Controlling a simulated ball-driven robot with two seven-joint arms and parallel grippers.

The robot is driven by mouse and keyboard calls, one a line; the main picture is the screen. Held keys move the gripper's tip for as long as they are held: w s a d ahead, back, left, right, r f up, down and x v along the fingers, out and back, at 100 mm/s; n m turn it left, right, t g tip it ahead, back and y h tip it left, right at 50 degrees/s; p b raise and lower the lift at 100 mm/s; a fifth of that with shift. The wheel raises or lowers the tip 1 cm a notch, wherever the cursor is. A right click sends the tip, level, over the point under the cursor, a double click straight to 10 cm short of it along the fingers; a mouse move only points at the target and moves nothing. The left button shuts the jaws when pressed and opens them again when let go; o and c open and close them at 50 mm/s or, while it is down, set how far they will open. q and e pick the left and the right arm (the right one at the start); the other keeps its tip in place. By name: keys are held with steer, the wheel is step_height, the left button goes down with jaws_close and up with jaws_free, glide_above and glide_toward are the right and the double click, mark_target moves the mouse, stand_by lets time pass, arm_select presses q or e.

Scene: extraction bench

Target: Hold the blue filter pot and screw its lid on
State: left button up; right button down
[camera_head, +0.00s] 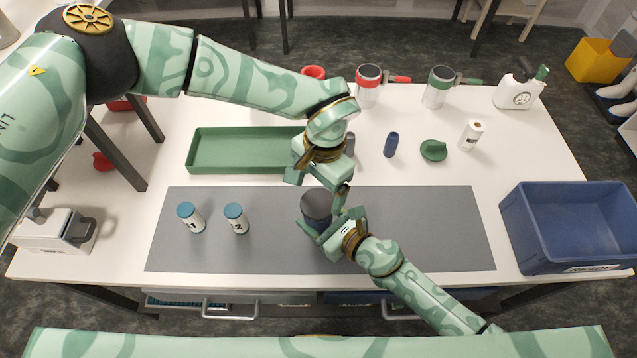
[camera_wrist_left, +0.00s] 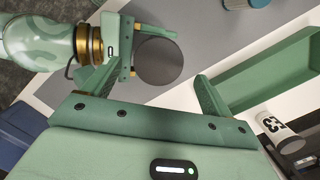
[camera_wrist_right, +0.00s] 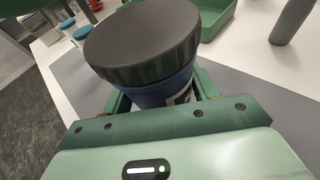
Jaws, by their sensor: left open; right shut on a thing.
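The blue filter pot (camera_wrist_right: 155,95) stands upright on the grey mat (camera_head: 430,230), with its round dark lid (camera_wrist_right: 142,42) on top. The lid looks level; I cannot tell how tightly it is threaded. My right gripper (camera_head: 333,224) is shut around the pot's body from the front right. My left gripper (camera_head: 318,187) is open just above and behind the lid (camera_head: 316,202), pointing down. In the left wrist view the lid (camera_wrist_left: 159,61) lies between and beyond the open fingers, apart from them. Most of the pot's body is hidden in the head view.
Two blue-capped vials, 1 (camera_head: 191,218) and 2 (camera_head: 236,219), stand on the mat's left. A green tray (camera_head: 215,168) lies behind them. A dark blue cylinder (camera_head: 391,145), a green lump (camera_head: 434,151) and a white bottle (camera_head: 471,134) stand back right. A blue crate (camera_head: 575,265) is at right.

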arm_select(q)
steer(key=shift+s+r+n, duration=0.1)
steer(key=shift+n, duration=0.2)
steer(key=n, duration=0.4)
steer(key=shift+a+r+h, duration=0.1)
steer(key=shift+r+h, duration=0.1)
steer(key=shift+h, duration=0.1)
steer(key=n, duration=0.3)
steer(key=shift+r, duration=0.1)
steer(key=n, duration=0.6)
steer(key=shift+r, duration=0.15)
steer(key=n, duration=0.6)
steer(key=shift+r, duration=0.2)
steer(key=n, duration=0.3)
steer(key=shift+r+n, duration=0.1)
steer(key=shift+n, duration=0.2)
steer(key=n, duration=0.6)
steer(key=shift+r, duration=0.15)
steer(key=n, duration=0.6)
steer(key=shift+r+t+h, duration=0.15)
steer(key=shift+t+h, duration=0.15)
steer(key=n, duration=0.6)
steer(key=shift+r, duration=0.15)
steer(key=n, duration=1.3)
